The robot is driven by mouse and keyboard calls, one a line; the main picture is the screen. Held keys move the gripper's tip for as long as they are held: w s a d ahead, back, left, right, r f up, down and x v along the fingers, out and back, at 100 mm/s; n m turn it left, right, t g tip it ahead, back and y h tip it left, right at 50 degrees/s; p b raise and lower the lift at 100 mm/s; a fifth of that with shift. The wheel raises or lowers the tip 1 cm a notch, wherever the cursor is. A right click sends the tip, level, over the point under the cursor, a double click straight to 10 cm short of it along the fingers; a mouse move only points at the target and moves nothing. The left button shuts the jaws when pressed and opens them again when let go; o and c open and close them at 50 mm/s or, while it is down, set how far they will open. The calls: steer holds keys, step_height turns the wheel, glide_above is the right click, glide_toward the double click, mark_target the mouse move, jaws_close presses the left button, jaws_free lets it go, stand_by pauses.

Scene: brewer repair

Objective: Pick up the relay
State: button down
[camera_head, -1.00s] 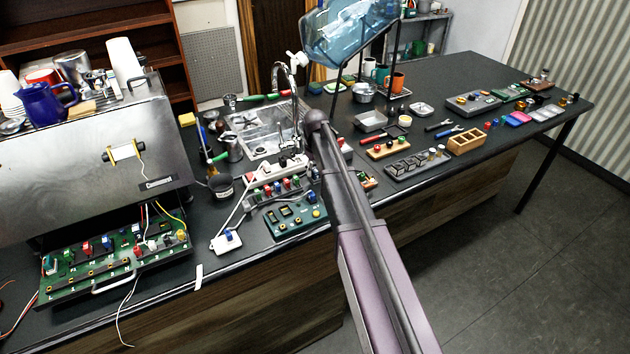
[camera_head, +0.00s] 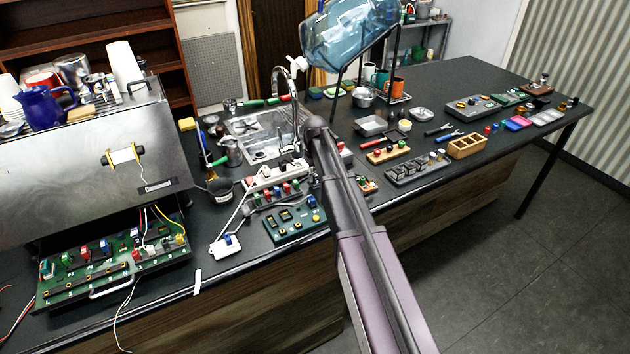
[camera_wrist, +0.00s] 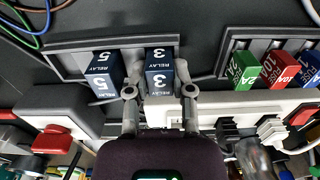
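In the wrist view, a dark blue relay marked 3 (camera_wrist: 160,76) sits in a grey holder (camera_wrist: 70,56). Another dark blue relay marked 5 (camera_wrist: 103,78) sits just left of it. My gripper (camera_wrist: 160,72) has one finger on each side of relay 3. The left finger lies in the narrow space between the two relays. The fingertips are very close to relay 3's sides; I cannot tell whether they press on it. In the head view my arm hides the gripper and these relays.
Green 2A (camera_wrist: 242,68), red 10A (camera_wrist: 280,70) and blue fuses stand in a holder to the right. A white power strip (camera_wrist: 225,102) lies close by. In the head view, the open brewer (camera_head: 80,165) stands left and the sink (camera_head: 262,135) behind.

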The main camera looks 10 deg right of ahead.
mark_target(315, 174)
steer(key=shift+r, duration=0.1)
stand_by(0.3)
step_height(315, 174, up, 3)
steer(key=p, duration=0.3)
steer(key=shift+r, duration=0.15)
steer(key=s, duration=0.5)
steer(key=s+r+p, duration=0.1)
steer(key=s, duration=0.4)
steer(key=s+p, duration=0.1)
steer(key=s, duration=0.5)
steer(key=shift+a+r, duration=0.25)
steer(key=shift+a, duration=0.1)
steer(key=shift+d, duration=0.1)
